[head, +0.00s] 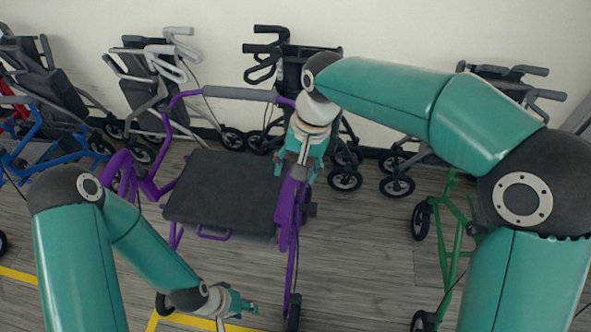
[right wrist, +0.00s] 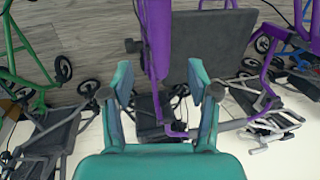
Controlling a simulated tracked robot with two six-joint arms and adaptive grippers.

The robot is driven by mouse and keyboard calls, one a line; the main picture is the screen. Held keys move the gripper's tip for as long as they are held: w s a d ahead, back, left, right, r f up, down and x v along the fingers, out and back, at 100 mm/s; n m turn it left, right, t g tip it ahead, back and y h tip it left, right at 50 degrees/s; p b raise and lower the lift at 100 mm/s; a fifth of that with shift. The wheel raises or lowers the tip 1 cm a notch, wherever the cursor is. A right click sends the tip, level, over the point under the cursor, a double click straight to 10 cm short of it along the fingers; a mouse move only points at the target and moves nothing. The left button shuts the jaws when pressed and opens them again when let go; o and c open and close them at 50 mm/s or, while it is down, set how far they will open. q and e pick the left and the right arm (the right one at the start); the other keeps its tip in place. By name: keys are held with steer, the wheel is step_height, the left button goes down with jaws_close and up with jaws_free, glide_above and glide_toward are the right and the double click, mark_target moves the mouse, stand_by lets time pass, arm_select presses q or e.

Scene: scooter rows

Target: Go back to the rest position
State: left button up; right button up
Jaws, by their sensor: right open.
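My right gripper (head: 300,178) is at the right side of the purple rollator (head: 292,205), with its fingers near the purple side frame. In the right wrist view its two fingers (right wrist: 160,78) stand wide apart. The purple frame and a dark bar lie beyond and between them in the picture; I cannot tell whether they touch. My left gripper (head: 240,303) is low at the front, below the dark seat (head: 225,195) of the purple rollator and near the floor lines. It is small and seen from above, so its finger gap is unclear.
A row of folded rollators stands along the pale wall, among them a grey one (head: 140,85) and a black one (head: 292,75). A blue rollator (head: 40,145) is at the left and a green one (head: 452,240) at the right. Bare floor (head: 365,260) lies between purple and green.

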steer(key=s+d+f+m+g+p, duration=0.1)
steer(key=s+d+f+g, duration=0.15)
steer(key=d+f, duration=0.4)
steer(key=s+d+f+m+g+p, duration=0.1)
steer(key=s+d+f+m, duration=0.2)
steer(key=f, duration=0.6)
steer(key=s+d+f+n+t+y, duration=0.1)
steer(key=s+f+n+t, duration=0.2)
steer(key=s+f, duration=1)
steer(key=shift+s+f+n+t+y+p, duration=0.35)
steer(key=shift+f+n, duration=0.25)
steer(key=shift+f, duration=0.35)
